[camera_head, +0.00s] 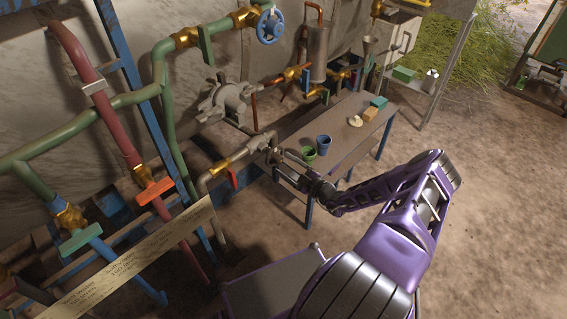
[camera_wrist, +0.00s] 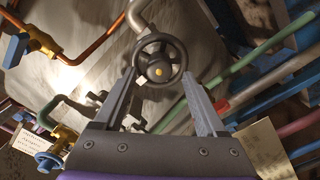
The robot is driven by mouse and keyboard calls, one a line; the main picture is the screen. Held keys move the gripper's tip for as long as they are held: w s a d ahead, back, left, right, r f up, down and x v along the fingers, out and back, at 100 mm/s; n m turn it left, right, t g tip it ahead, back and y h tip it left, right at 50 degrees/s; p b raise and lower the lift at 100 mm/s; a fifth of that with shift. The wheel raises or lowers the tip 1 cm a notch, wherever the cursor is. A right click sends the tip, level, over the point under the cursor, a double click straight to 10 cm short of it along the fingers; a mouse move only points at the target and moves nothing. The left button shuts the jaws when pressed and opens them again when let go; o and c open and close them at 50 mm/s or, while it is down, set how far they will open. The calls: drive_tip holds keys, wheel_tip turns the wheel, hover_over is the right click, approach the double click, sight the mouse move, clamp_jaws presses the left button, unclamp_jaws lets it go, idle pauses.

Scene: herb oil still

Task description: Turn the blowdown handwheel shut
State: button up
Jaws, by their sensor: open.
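A dark grey handwheel (camera_wrist: 158,71) with spokes and a small yellow hub is face-on in the upper middle of the wrist view, at the end of a bent grey pipe. My gripper (camera_wrist: 160,80) is open, with one finger on each side of the wheel. I cannot tell whether the fingers touch the rim. In the head view my gripper (camera_head: 277,157) is at the end of the grey pipe with a brass fitting, left of the table. The wheel is hard to make out there, partly hidden by the gripper.
A table (camera_head: 345,140) holds a green cup (camera_head: 309,153), a blue cup (camera_head: 323,144) and small blocks. A blue handwheel (camera_head: 270,26) is on the upper green pipe. Open floor lies right.

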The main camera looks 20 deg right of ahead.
drive_tip(key=v, duration=1.5)
drive_tip(key=shift+s+p, duration=0.3)
drive_tip(key=shift+p, duration=0.15)
drive_tip(key=shift+d+r, duration=0.1)
drive_tip(key=shift+d, duration=0.1)
